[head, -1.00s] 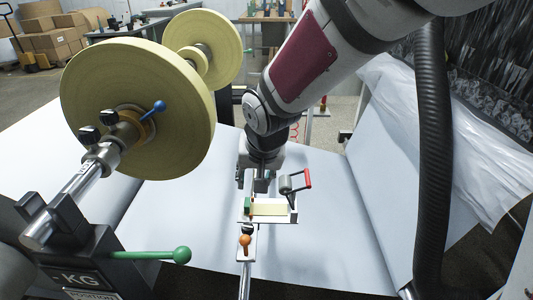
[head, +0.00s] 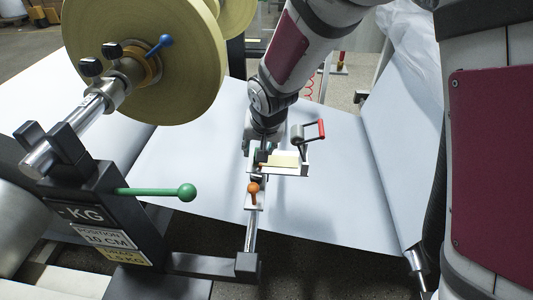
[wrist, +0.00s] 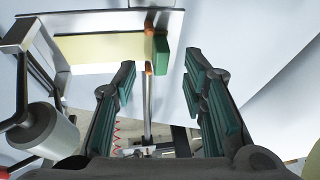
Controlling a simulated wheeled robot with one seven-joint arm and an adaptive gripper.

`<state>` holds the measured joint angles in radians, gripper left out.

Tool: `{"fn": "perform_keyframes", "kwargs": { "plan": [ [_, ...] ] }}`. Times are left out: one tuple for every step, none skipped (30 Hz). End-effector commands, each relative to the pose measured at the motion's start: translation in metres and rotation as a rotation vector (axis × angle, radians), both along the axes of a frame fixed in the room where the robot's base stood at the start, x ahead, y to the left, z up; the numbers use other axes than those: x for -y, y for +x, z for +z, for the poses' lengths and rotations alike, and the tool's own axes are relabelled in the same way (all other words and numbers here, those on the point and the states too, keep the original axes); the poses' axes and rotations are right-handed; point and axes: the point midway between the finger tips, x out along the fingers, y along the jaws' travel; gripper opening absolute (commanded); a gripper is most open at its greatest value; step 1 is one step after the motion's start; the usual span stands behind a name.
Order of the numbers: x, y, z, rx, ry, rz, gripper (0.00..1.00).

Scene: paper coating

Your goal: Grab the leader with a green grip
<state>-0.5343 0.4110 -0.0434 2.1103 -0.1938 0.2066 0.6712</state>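The leader is a pale yellow strip on a small white plate, with a green grip at one end. In the wrist view the green grip (wrist: 161,54) is just beyond my fingertips and roughly midway between them. The yellow strip (wrist: 100,47) runs left from it. My gripper (wrist: 159,73) is open, with green-padded fingers on either side and nothing between them. In the head view the leader's yellow strip (head: 284,161) shows below my arm's end; I cannot clearly make out its green grip there.
A roller with a red handle (head: 314,130) stands on the plate's right side. An orange knob (head: 253,188) sits on the rod below. A large yellow paper roll (head: 190,80) and a green-knobbed lever (head: 150,191) are at left. White paper (head: 330,215) spreads behind.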

Motion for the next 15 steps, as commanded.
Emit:
{"fn": "perform_keyframes", "kwargs": {
  "plan": [
    [-0.002, 0.002, -0.011, -0.002, -0.001, 0.001, 0.39],
    [-0.003, 0.004, -0.015, -0.002, -0.001, 0.001, 0.39],
    [-0.003, 0.006, -0.021, -0.003, -0.002, 0.001, 0.39],
    [-0.004, 0.008, -0.025, -0.003, -0.002, 0.0, 0.39],
    [-0.005, 0.009, -0.028, -0.002, -0.001, 0.0, 0.39],
    [-0.005, 0.011, -0.031, -0.001, -0.001, 0.0, 0.39],
    [-0.006, 0.012, -0.032, -0.001, 0.0, 0.0, 0.39],
    [-0.006, 0.012, -0.033, -0.001, 0.0, 0.0, 0.39],
    [-0.006, 0.013, -0.033, 0.0, 0.0, 0.0, 0.39],
    [-0.006, 0.013, -0.033, 0.0, 0.0, 0.0, 0.39],
    [-0.006, 0.013, -0.033, 0.0, 0.0, 0.0, 0.39],
    [-0.006, 0.013, -0.032, 0.0, 0.0, 0.0, 0.39],
    [-0.006, 0.012, -0.032, 0.0, 0.0, 0.0, 0.39],
    [-0.006, 0.012, -0.032, 0.0, 0.0, 0.0, 0.39],
    [-0.006, 0.012, -0.032, 0.0, 0.0, 0.0, 0.3]
  ]
}}
